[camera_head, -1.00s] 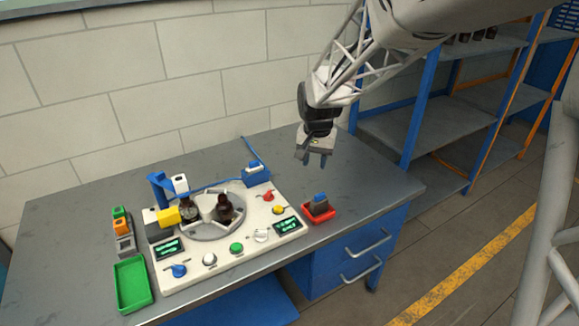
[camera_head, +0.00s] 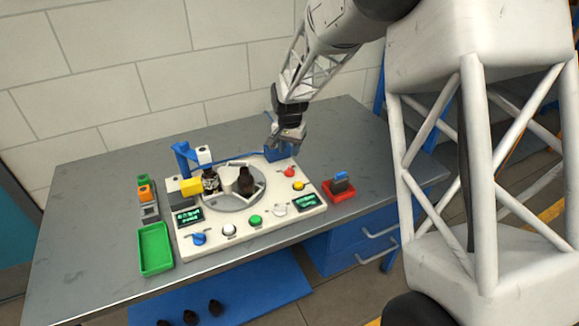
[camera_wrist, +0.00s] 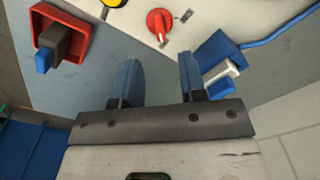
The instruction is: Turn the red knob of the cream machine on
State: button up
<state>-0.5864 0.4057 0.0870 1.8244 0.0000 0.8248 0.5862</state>
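The cream machine (camera_head: 232,231) stands on the grey table. Its red knob (camera_head: 289,172) is at the back right of its top. In the wrist view the red knob (camera_wrist: 160,22) lies beyond my fingertips, next to a small dark label plate. My gripper (camera_head: 283,144) is above the back right part of the machine, close to the blue block. In the wrist view my gripper (camera_wrist: 158,72) has its two blue fingers apart with nothing between them. It is apart from the knob.
A blue block with a white lever (camera_wrist: 221,68) and a blue cable sits beside my right finger. A red tray (camera_head: 339,190) with a blue-topped block is right of the machine. Amber bottles (camera_head: 246,182) stand on the turntable. A green tray (camera_head: 155,248) is at left.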

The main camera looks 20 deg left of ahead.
aim_at(290, 168)
jog(key=shift+f, duration=0.1)
jog(key=shift+f, duration=3.8)
grip_shut()
